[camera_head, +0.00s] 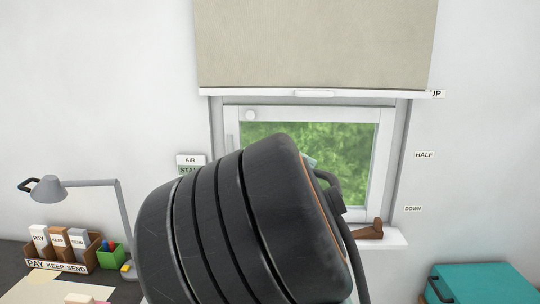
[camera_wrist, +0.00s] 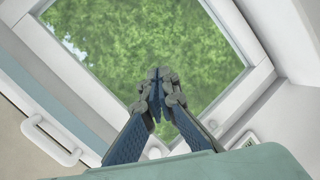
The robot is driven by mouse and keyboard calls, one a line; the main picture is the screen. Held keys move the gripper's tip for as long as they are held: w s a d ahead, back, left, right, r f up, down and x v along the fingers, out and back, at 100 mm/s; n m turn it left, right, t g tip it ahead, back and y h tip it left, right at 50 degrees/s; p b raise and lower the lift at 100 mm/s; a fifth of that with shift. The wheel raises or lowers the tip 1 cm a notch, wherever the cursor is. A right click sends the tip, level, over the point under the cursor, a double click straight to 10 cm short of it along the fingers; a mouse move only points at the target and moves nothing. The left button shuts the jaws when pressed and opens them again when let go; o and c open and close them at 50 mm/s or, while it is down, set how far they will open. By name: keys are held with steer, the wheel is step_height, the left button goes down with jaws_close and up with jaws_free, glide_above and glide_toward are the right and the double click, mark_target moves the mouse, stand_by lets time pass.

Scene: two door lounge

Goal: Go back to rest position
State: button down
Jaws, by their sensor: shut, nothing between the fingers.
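My gripper (camera_wrist: 158,78) shows in the wrist view with its fingertips together and nothing between them. It is in front of the window (camera_wrist: 205,45), whose pane shows green foliage. In the head view my dark arm covers the middle of the picture and hides the gripper almost wholly. The window (camera_head: 330,150) stands behind my arm, with a beige blind (camera_head: 315,45) above it. The blind's bottom bar is at the top of the window frame, near a label that reads UP in part.
A grey lamp (camera_head: 80,183), a sorting box (camera_head: 60,255) and a green holder (camera_head: 110,255) are on the desk at left. A brown object (camera_head: 368,231) lies on the sill. A teal box (camera_head: 485,283) is at lower right. The right wall is clear apart from small labels.

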steer(key=s+d+f+m+g+y+p, duration=0.1)
steer(key=s+d+f+m+g, duration=0.15)
steer(key=s, duration=0.25)
steer(key=s+d+f+m+g+y, duration=0.1)
steer(key=s+d+f+m+g, duration=0.1)
steer(key=s+d+f+m, duration=0.3)
steer(key=s+a+r+m+g+p, duration=0.1)
steer(key=s+m, duration=0.1)
steer(key=s, duration=1.4)
steer(key=s+a+r+m+g+p, duration=0.1)
steer(key=s+r+g+p, duration=0.1)
steer(key=s, duration=1.5)
steer(key=shift+m, duration=0.35)
steer(key=shift+r+g, duration=0.1)
steer(key=shift+g, duration=0.15)
